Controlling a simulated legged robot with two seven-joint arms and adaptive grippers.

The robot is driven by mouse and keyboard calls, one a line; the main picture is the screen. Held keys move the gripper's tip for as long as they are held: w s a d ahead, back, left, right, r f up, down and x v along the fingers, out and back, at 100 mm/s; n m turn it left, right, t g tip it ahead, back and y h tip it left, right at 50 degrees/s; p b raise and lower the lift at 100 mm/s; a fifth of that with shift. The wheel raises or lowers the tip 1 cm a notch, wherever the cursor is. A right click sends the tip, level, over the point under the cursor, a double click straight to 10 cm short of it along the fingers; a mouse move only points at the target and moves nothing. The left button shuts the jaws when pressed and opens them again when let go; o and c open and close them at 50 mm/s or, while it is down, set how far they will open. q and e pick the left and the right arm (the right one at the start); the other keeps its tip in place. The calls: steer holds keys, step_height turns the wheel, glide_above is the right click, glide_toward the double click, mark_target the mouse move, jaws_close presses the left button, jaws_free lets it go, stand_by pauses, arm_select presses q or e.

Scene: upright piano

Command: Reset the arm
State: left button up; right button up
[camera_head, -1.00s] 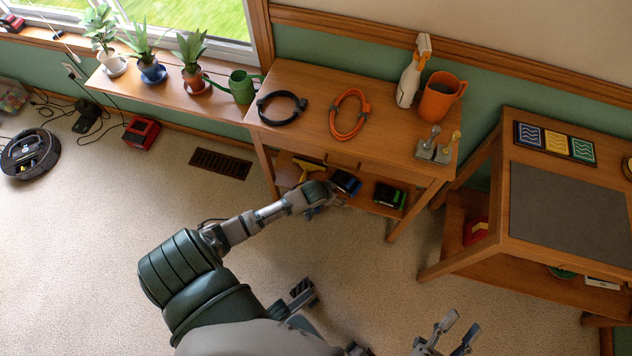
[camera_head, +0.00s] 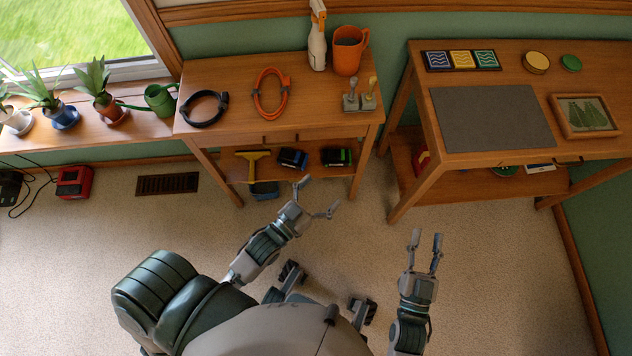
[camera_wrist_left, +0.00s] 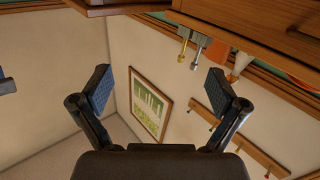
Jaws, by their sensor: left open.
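My left gripper (camera_head: 320,196) is in front of the small wooden table, over the carpet, with its two fingers spread wide and nothing between them. In the left wrist view its dark finger pads (camera_wrist_left: 160,88) stand well apart, with a wall and a framed picture (camera_wrist_left: 150,108) beyond. My right gripper (camera_head: 426,240) points up the picture over the carpet, its fingers apart and empty. Both arms are bent close in front of my body.
The small table (camera_head: 230,80) holds a black cable loop (camera_head: 205,108), an orange one (camera_head: 270,92), a spray bottle (camera_head: 318,38) and an orange mug (camera_head: 349,52). Its lower shelf (camera_head: 325,168) carries several items. A second table (camera_head: 575,75) stands right. Carpet (camera_head: 510,270) between is clear.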

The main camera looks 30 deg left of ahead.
arm_select(q)
step_height(320, 180, up, 8)
steer(key=s+a+t, duration=0.1)
steer(key=s+t, duration=0.1)
steer(key=shift+s+a+f+t, duration=0.2)
steer(key=shift+s+f+t, duration=0.05)
steer(key=shift+t, duration=0.15)
